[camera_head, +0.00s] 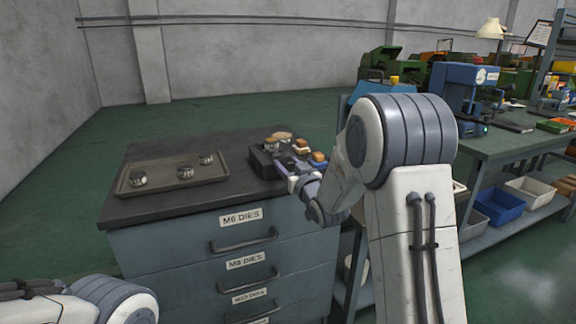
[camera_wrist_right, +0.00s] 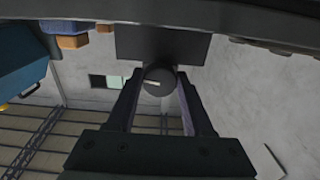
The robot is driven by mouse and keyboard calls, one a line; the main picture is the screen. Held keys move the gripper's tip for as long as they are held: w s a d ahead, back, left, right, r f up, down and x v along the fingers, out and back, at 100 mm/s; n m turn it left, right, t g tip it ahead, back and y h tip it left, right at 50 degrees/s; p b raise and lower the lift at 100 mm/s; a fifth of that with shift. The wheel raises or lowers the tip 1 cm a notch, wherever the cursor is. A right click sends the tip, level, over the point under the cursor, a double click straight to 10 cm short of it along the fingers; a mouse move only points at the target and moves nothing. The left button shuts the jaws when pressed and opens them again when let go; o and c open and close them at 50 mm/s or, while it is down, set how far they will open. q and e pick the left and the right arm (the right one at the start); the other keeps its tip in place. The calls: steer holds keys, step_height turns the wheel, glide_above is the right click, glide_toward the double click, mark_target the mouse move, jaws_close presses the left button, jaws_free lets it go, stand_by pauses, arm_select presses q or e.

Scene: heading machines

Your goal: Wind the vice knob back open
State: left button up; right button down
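The small dark vice (camera_head: 262,163) sits at the right end of the cabinet top, partly hidden by my right gripper (camera_head: 292,172). In the right wrist view, its body shows as a dark block (camera_wrist_right: 160,46) with the round dark knob (camera_wrist_right: 158,82) below it in the picture. The knob has a short pale mark on its face. The fingers of my right gripper (camera_wrist_right: 160,76) lie on both sides of the knob, close against it. My left gripper is out of view; only part of my left arm shows at the lower left.
Brown-topped pieces (camera_head: 318,157) stand beside the vice. A workbench (camera_head: 490,146) with a blue machine (camera_head: 455,88) and bins below stands at the right. The floor behind the cabinet is clear.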

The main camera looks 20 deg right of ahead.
steer(key=shift+f+n+b, duration=0.2)
steer(key=shift+n+b, duration=0.8)
steer(key=shift+b, duration=0.15)
steer(key=n+b, duration=1.3)
steer(key=b, duration=0.1)
steer(key=shift+d, duration=0.15)
steer(key=shift+r+n+b, duration=0.2)
steer(key=shift+n+b, duration=1.45)
steer(key=shift+n, duration=0.55)
steer(key=shift+c, duration=1.4)
jaws_free()
steer(key=shift+r, duration=0.1)
steer(key=s+p, duration=0.1)
steer(key=s, duration=0.9)
steer(key=shift+s+d, duration=0.15)
steer(key=shift+s, duration=0.1)
